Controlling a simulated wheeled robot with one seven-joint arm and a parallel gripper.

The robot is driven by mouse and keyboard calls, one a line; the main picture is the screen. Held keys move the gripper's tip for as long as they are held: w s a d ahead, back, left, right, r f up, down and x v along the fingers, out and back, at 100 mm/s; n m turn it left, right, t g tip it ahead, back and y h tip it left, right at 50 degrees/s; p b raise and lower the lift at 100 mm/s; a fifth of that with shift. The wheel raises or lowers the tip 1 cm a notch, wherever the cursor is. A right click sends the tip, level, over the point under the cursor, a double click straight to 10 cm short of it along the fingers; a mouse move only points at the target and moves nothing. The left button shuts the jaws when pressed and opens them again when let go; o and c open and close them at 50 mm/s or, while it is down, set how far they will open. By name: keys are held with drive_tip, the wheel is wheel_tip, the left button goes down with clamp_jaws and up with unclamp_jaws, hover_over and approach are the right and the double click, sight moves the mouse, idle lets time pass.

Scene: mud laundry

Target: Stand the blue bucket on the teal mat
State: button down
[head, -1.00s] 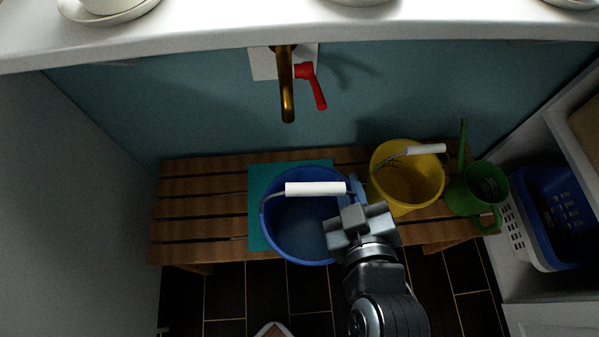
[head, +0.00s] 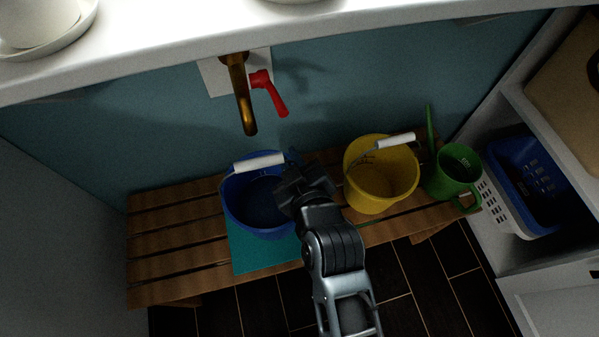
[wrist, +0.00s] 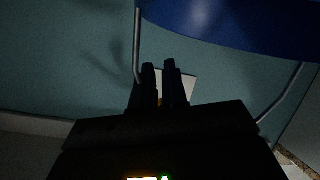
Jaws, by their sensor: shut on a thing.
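The blue bucket (head: 262,205), with its white handle grip (head: 259,162), is at the back part of the teal mat (head: 262,256). The mat's front part shows bare below it. I cannot tell whether the bucket's base touches the mat or hangs above it. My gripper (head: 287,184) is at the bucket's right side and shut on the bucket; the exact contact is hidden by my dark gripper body. In the wrist view the bucket (wrist: 235,22) fills the top, and my fingers (wrist: 160,78) are close together between its handle wires.
The slatted wooden bench (head: 170,245) carries the mat. A yellow bucket (head: 383,185) stands right of my gripper, and a green watering can (head: 452,172) beyond it. A brass tap (head: 243,100) with a red lever (head: 270,92) juts out above. The bench's left end is clear.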

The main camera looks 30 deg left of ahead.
drive_tip(key=shift+w+a+f+b, duration=0.15)
drive_tip(key=shift+a+f, duration=0.1)
drive_tip(key=shift+f, duration=0.5)
drive_tip(key=shift+w+a+f+b, duration=0.2)
drive_tip(key=shift+a+f, duration=0.05)
drive_tip(key=shift+f, duration=0.55)
drive_tip(key=shift+w+a+f+b, duration=0.15)
drive_tip(key=shift+a+f, duration=0.1)
drive_tip(key=shift+f, duration=0.6)
drive_tip(key=c, duration=1.6)
unclamp_jaws()
drive_tip(key=shift+d+f, duration=0.1)
drive_tip(key=shift+f, duration=0.1)
drive_tip(key=o, duration=0.4)
drive_tip(key=shift+o, duration=0.2)
